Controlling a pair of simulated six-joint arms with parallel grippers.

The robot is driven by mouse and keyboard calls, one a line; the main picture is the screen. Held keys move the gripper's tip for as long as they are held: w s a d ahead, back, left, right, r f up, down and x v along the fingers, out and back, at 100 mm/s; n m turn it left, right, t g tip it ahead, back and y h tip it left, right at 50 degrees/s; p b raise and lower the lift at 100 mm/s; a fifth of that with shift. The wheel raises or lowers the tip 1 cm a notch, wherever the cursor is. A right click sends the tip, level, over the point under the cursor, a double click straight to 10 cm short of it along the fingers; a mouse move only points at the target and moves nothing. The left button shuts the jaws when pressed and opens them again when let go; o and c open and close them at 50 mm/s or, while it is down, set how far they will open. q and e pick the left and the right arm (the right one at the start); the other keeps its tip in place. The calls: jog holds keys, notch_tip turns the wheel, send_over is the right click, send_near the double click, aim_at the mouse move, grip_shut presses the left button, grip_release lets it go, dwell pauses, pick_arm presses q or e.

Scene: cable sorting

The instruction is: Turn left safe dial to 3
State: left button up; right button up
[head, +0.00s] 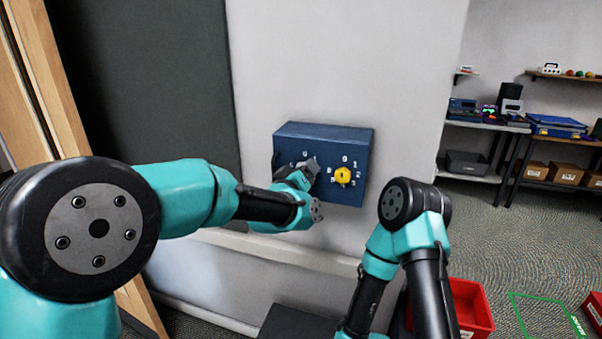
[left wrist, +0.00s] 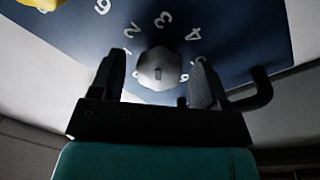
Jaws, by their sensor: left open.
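The blue safe box (head: 330,133) is on the white wall and carries two dials. The left dial (left wrist: 158,66) is a pale grey faceted knob, ringed by white numbers with 2, 3 and 4 above it in the left wrist view. A small dark mark shows on its lower face; I cannot tell which number it points to. My left gripper (left wrist: 158,58) is open, with one finger on each side of the knob; contact is unclear. In the head view my left gripper (head: 308,172) hides most of that dial. The yellow right dial (head: 343,176) is clear. My right gripper is out of view.
A black bent handle (left wrist: 258,90) sticks out beside the left dial. My right arm (head: 415,215) stands below and right of the safe. A red bin (head: 470,306) is on the floor, and shelves (head: 485,125) stand at the far right.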

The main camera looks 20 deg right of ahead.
pick_arm(q)
jog(key=shift+s, duration=0.1)
jog(key=v, duration=1.7)
jog(key=shift+a+f, duration=0.1)
jog(key=shift+a, duration=0.05)
jog(key=a+f+g+y, duration=0.2)
jog(key=a+f, duration=0.4)
jog(key=f, duration=0.4)
jog(key=w+a+f+g+y, duration=0.1)
jog(key=a+f+g+y, duration=0.1)
jog(key=a+f, duration=0.6)
jog(key=a+f+g+y, duration=0.2)
jog(key=a+f, duration=0.1)
jog(key=f, duration=0.9)
jog(key=s+a+f+n+g, duration=0.1)
jog(key=s+a+f+g, duration=0.3)
jog(key=s+a+f, duration=0.3)
jog(key=s+a+f+n+g+y, duration=0.1)
jog(key=s+a+f+g, duration=0.3)
jog(key=s+a+f, duration=0.3)
jog(key=s+f, duration=0.4)
jog(key=f, duration=0.1)
jog(key=shift+f+y, duration=0.3)
